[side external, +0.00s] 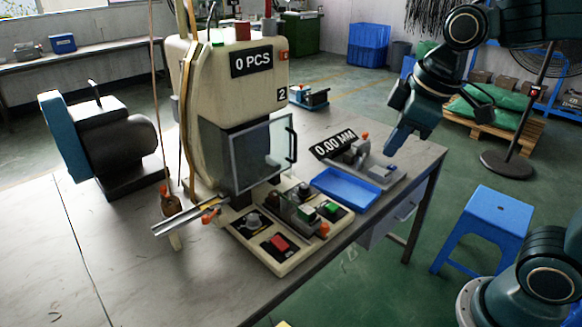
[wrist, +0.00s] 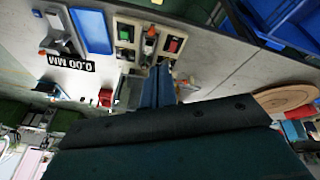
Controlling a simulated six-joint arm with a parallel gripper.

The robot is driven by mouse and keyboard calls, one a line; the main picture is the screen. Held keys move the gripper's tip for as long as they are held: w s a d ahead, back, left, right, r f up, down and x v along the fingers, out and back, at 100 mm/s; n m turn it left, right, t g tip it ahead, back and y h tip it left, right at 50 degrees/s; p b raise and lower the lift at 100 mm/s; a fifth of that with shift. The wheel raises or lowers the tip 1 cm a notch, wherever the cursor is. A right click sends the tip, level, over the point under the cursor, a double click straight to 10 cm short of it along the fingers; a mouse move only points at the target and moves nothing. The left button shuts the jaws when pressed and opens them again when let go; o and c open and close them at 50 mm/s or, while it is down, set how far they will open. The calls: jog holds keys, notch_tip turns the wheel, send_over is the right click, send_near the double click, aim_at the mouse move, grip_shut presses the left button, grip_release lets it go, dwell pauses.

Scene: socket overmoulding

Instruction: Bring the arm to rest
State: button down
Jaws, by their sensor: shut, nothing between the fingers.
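My gripper (side external: 394,147) hangs in the air above the right end of the bench, near the gauge with the 0.00 MM sign, and points down to the left. Its fingers are shut with nothing between them. In the wrist view the shut fingertips (wrist: 160,70) show at the centre, above the large dark body of the gripper. It appears clear of the bench and of the things on it.
The beige machine (side external: 215,75) with a 0 PCS sign and a glass door (side external: 264,155) stands left. Its base carries buttons. A blue tray (side external: 345,187) and the gauge (side external: 383,172) lie on the bench. A blue stool (side external: 490,225) stands right, with open floor around it.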

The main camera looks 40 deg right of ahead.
jog(key=s+d+f+m+t, duration=0.1)
jog(key=s+m, duration=0.4)
jog(key=s, duration=0.5)
jog(key=shift+d+t, duration=0.3)
jog(key=shift+d, duration=0.05)
